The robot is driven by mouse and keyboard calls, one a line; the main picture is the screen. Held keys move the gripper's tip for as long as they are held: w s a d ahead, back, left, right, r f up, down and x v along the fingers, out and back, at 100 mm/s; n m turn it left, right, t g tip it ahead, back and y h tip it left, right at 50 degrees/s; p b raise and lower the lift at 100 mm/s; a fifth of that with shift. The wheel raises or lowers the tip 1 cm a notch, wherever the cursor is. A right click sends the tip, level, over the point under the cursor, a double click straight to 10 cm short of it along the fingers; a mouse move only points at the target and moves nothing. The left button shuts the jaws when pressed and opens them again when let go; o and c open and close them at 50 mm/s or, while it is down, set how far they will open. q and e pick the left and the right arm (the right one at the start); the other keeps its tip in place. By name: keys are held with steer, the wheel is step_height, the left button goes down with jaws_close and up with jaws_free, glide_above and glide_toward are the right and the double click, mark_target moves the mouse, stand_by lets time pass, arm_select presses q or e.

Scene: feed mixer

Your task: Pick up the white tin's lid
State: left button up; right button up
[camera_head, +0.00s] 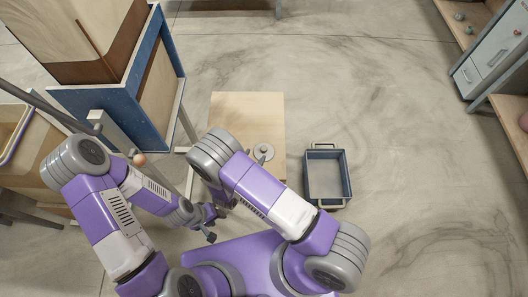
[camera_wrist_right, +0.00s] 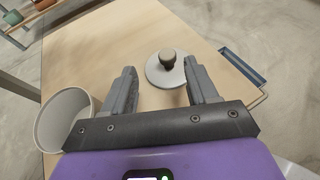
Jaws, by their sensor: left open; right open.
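The white tin's lid (camera_wrist_right: 157,76) is a pale round disc with a dark knob, lying flat on a light wooden table top (camera_wrist_right: 120,40). In the head view the lid (camera_head: 263,153) shows near the table's right edge, beside my right arm. The white tin (camera_wrist_right: 62,122) stands open at the left of the right wrist view; my arm seems to hide it in the head view. My right gripper (camera_wrist_right: 162,88) is open and empty, with the lid ahead between its fingers, nearer the right one. My left gripper (camera_head: 208,224) is open, low near the table's front left.
A blue-grey crate (camera_head: 328,200) stands on the floor right of the table. A blue-framed wooden mixer (camera_head: 135,105) stands at the left. Shelves with drawers (camera_head: 490,58) stand at the far right. The floor between is clear.

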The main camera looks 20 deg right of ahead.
mark_target(263, 150)
steer(key=w+d+f, duration=0.1)
steer(key=w+d+f+b, duration=0.1)
steer(key=d, duration=0.1)
steer(key=shift+w+d+f, duration=0.15)
steer(key=shift+w+f, duration=0.1)
steer(key=shift+f, duration=0.15)
steer(key=shift+w+d+f, duration=0.1)
steer(key=shift+w+d, duration=0.15)
steer(key=shift+w, duration=0.15)
jaws_close()
